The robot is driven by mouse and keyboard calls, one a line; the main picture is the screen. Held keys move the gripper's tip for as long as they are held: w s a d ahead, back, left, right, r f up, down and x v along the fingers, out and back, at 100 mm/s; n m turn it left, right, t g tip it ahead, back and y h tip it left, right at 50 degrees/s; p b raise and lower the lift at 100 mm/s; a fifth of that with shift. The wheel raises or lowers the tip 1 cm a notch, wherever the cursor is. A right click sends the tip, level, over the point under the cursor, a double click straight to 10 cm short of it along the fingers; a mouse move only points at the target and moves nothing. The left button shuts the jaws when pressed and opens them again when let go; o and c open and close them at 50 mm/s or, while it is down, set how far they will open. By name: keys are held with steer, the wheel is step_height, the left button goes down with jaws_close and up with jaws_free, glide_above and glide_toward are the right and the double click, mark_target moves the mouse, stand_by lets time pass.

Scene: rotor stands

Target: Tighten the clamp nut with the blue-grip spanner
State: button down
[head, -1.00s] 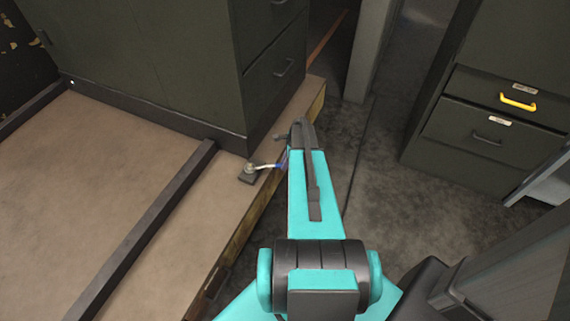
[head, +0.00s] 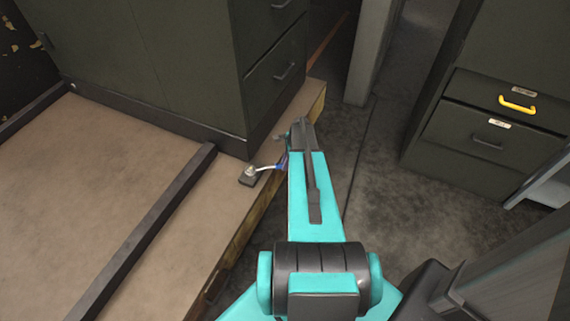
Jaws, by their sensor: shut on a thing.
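The clamp nut (head: 250,171) sits on a small dark block near the right edge of the wooden platform, in the head view. The spanner (head: 268,167) reaches from the nut to the right, with its silver shaft and a bit of blue grip showing. Its left end is at the nut; whether it is fully seated is too small to tell. My gripper (head: 286,150) is at the right end of the spanner, shut on the blue grip. My teal arm hides most of the gripper and the far end of the grip.
A dark green cabinet (head: 190,70) stands on the platform (head: 130,150) just behind the nut. A dark rail (head: 150,230) runs along the platform left of the nut. Another cabinet with a yellow handle (head: 517,104) stands at the right. Grey floor lies between.

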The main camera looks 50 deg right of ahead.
steer(key=shift+r, duration=0.15)
steer(key=shift+r+p, duration=1)
steer(key=shift+r, duration=1.1)
steer(key=shift+r+p, duration=1)
steer(key=shift+r, duration=0.9)
steer(key=shift+s, duration=0.1)
